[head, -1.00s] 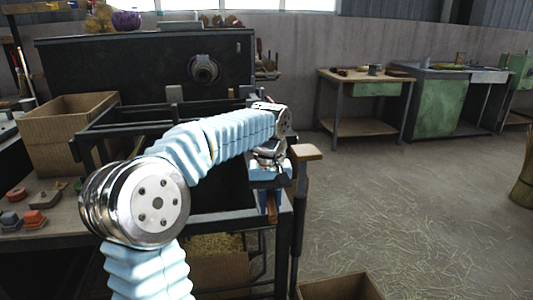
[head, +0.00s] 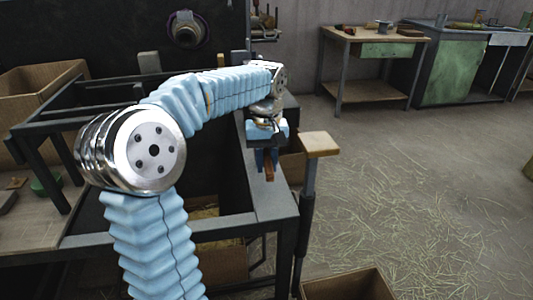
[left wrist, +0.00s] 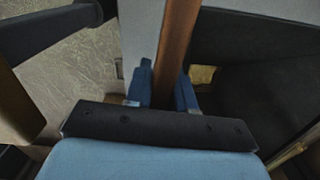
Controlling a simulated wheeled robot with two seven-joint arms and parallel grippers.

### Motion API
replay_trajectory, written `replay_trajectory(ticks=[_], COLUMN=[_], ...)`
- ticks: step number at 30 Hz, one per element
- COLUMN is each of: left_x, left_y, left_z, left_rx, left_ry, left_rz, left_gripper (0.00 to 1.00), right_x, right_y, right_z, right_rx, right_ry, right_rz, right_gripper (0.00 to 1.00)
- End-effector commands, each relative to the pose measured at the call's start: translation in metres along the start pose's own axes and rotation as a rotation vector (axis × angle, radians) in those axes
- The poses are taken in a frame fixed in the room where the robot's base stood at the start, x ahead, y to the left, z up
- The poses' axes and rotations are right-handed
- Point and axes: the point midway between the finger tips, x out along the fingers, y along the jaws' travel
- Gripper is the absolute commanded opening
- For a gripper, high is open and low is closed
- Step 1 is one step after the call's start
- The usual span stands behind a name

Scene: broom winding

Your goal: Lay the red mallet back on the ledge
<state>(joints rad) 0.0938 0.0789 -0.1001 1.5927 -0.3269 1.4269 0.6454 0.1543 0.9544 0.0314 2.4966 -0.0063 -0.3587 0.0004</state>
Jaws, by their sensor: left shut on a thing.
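My left gripper (head: 267,160) is shut on a brown wooden handle (head: 269,178), seen just under the fingers in the head view. In the left wrist view, the handle (left wrist: 176,45) runs between the two blue fingers (left wrist: 163,88). I take it for the mallet's handle; no red head shows in either view now. The gripper is over the grey ledge (head: 272,203) along the right side of the dark frame. The ledge also shows as a grey strip in the left wrist view (left wrist: 142,30). Whether the handle touches it, I cannot tell. My right gripper is not in view.
A post with a square wooden top (head: 318,143) stands close right of the ledge. A cardboard box (head: 40,90) is at the left, and another open box (head: 348,285) is on the floor in front. Straw-strewn floor (head: 420,190) lies open at the right.

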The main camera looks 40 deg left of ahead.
Motion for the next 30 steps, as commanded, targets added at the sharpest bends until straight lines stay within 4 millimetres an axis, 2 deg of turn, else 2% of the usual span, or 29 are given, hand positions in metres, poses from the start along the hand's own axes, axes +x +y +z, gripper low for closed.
replay_trajectory(ticks=[2, 3, 8, 12, 18, 27, 28, 30], left_x=[0.014, 0.024, 0.045, 0.056, 0.064, 0.065, 0.065, 0.065], left_y=[-0.001, 0.0, 0.0, 0.0, 0.0, 0.0, 0.0, 0.0], left_z=[0.0, -0.001, -0.001, -0.001, -0.002, -0.002, -0.002, -0.002], left_rx=[-0.001, -0.001, -0.001, 0.0, -0.001, 0.0, 0.0, 0.0], left_ry=[-0.001, 0.0, 0.0, 0.0, 0.001, 0.001, 0.001, 0.001], left_rz=[-0.001, 0.0, 0.0, 0.0, 0.0, 0.0, 0.0, 0.0], left_gripper=[0.0, 0.0, 0.0, 0.0, 0.0, 0.0, 0.25, 0.36], right_x=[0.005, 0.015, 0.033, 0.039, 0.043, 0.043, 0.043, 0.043], right_y=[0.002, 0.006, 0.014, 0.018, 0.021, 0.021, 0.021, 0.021], right_z=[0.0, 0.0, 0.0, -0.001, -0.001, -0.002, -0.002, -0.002], right_rx=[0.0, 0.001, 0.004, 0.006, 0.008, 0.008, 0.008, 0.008], right_ry=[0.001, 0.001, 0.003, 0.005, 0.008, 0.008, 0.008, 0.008], right_rz=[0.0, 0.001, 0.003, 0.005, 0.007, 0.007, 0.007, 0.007], right_gripper=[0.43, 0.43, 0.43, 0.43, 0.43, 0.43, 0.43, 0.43])
